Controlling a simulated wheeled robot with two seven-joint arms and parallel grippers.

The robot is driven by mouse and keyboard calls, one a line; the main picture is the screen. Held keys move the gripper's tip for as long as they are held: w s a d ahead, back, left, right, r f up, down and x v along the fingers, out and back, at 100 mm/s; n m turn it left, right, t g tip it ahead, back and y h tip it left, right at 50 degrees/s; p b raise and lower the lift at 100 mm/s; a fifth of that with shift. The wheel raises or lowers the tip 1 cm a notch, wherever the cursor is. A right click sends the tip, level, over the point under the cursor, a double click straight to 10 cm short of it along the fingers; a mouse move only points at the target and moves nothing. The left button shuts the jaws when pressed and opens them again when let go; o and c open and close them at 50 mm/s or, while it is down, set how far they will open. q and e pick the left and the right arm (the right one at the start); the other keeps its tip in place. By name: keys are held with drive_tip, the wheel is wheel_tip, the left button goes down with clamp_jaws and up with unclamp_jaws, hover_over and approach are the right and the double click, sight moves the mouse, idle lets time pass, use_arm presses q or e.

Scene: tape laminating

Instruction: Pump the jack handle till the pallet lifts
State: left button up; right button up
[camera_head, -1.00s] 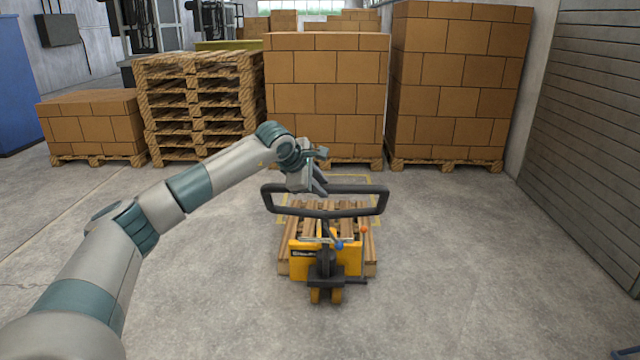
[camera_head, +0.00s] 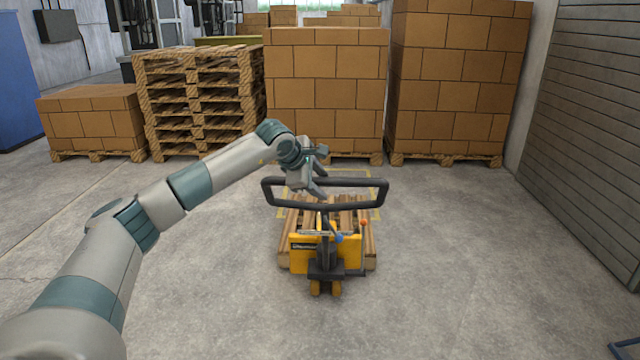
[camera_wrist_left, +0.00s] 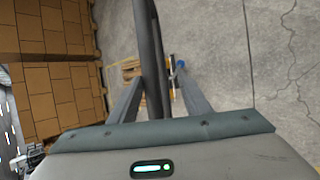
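The yellow pallet jack (camera_head: 310,262) stands in the middle of the floor. Its black loop handle (camera_head: 378,195) is raised towards me. A low wooden pallet (camera_head: 368,245) lies around and behind the jack's body; I cannot tell whether it touches the floor. My left gripper (camera_head: 319,195) is at the far bar of the handle, left of its middle. In the left wrist view the handle bar (camera_wrist_left: 149,40) runs between the two spread fingers (camera_wrist_left: 157,80), which are not clearly pressed on it.
Boxes on pallets (camera_head: 325,85) and a stack of empty pallets (camera_head: 195,100) line the back. A slatted wall (camera_head: 590,130) is on the right. The floor around the jack is clear.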

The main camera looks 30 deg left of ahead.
use_arm(q)
drive_tip(key=shift+s, duration=0.1)
use_arm(e)
drive_tip(key=shift+f, duration=0.1)
use_arm(q)
drive_tip(key=shift+s+r, duration=0.15)
drive_tip(key=shift+r, duration=0.05)
drive_tip(key=b+v, duration=0.3)
drive_tip(key=v, duration=1.3)
drive_tip(key=shift+s+r, duration=0.2)
drive_tip(key=shift+r, duration=0.15)
use_arm(e)
drive_tip(key=s+d+f+g, duration=0.1)
drive_tip(key=s+d+g, duration=0.1)
drive_tip(key=shift+s+d+f+h, duration=0.25)
drive_tip(key=shift+d+f+h, duration=0.1)
drive_tip(key=shift+d+h, duration=0.05)
